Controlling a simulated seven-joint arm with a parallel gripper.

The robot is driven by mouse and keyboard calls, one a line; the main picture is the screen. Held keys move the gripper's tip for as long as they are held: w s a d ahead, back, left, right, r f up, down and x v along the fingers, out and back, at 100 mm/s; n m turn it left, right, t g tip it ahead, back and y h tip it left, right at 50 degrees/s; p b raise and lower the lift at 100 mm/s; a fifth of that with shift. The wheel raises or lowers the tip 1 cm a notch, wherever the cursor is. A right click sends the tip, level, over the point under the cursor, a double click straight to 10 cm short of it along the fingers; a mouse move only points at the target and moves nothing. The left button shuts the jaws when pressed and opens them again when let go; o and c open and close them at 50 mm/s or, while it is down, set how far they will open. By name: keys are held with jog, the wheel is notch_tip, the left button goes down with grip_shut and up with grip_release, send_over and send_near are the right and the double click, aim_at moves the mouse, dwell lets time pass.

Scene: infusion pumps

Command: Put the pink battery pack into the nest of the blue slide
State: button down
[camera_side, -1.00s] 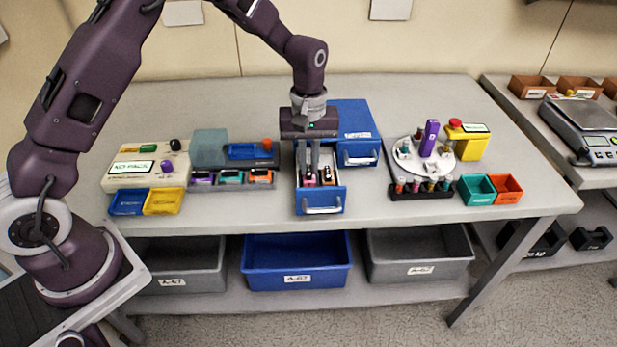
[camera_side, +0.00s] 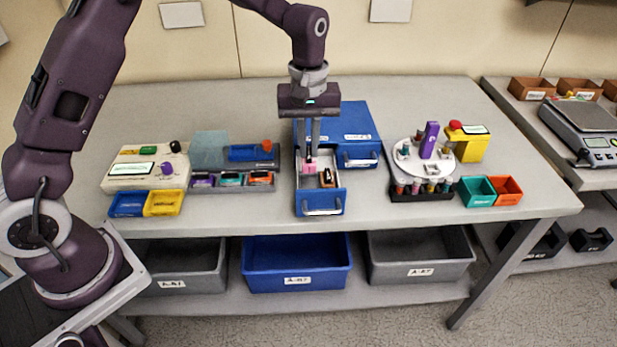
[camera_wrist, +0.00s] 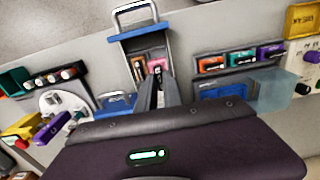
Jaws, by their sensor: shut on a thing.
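My gripper (camera_side: 310,158) points straight down over the open blue drawer, shut on the pink battery pack (camera_side: 309,167). The pack's top shows pink between the fingertips, raised above its earlier place; whether it fully clears the drawer walls is hard to tell. In the wrist view the pink pack (camera_wrist: 157,66) sits at the ends of the fingers (camera_wrist: 158,82). A blue piece (camera_side: 250,152), which looks like the blue slide, lies on the grey charger unit to the left, beside a translucent teal block. Its nest is too small to make out.
The open drawer (camera_side: 320,203) holds another pack (camera_side: 327,178) with an orange label. Several packs sit along the grey unit's front (camera_side: 232,179). The teal block (camera_side: 209,145) stands tall left of the slide. A white carousel (camera_side: 424,158) is at right. Bare table lies in front.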

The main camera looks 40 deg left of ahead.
jog(key=s+a+r+n, duration=0.1)
jog(key=s+a+n, duration=0.2)
jog(key=a+n, duration=1.6)
jog(key=shift+m, duration=0.5)
jog(key=shift+a+f, duration=0.2)
jog(key=shift+f, duration=0.95)
jog(key=shift+a+f, duration=0.15)
jog(key=shift+f, duration=1)
jog(key=shift+f, duration=0.9)
jog(key=c, duration=1.8)
grip_release()
jog(key=shift+r, duration=0.15)
jog(key=shift+r, duration=0.95)
jog(key=o, duration=0.5)
